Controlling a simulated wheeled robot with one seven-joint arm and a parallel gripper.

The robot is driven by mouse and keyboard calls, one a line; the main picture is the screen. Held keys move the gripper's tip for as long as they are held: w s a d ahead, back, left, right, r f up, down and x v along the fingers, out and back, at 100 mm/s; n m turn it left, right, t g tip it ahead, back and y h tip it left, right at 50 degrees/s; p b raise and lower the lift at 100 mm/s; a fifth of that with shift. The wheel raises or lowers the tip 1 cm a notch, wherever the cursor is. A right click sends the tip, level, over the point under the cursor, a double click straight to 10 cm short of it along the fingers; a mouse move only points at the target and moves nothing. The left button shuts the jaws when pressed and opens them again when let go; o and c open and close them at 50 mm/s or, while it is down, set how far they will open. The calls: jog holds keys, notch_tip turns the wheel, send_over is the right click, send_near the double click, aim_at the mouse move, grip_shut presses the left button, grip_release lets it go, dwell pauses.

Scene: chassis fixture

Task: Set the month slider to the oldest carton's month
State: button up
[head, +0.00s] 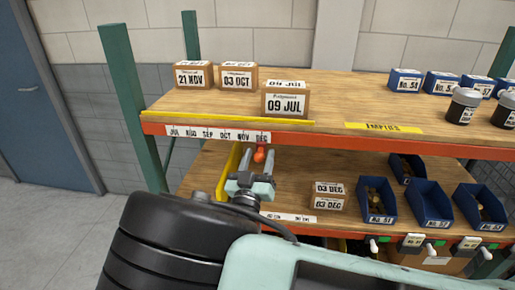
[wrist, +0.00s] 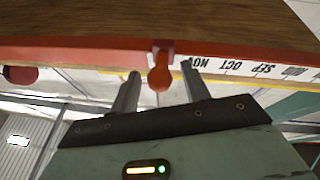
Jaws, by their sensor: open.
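The month scale (head: 220,135) on the upper shelf's front edge reads JUL to DEC from left to right. The red month slider (head: 260,155) hangs at its DEC end. In the wrist view the slider (wrist: 160,74) is between the fingers of my open gripper (wrist: 160,82), with NOV just to its right. My gripper (head: 258,165) reaches up to it from below in the head view. Cartons labelled 21 NOV (head: 193,76), 03 OCT (head: 238,77) and 09 JUL (head: 286,100) stand on the upper shelf. A 03 DEC carton (head: 329,197) is on the lower shelf. Finger contact is unclear.
A yellow EMPTIES label (head: 384,128) marks the upper shelf. A green post (head: 131,105) bounds the left. A blue door (head: 48,105) is beyond.

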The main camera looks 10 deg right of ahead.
jog(key=shift+w+d+r, duration=0.1)
jog(key=shift+w+r, duration=0.05)
jog(key=shift+w, duration=0.2)
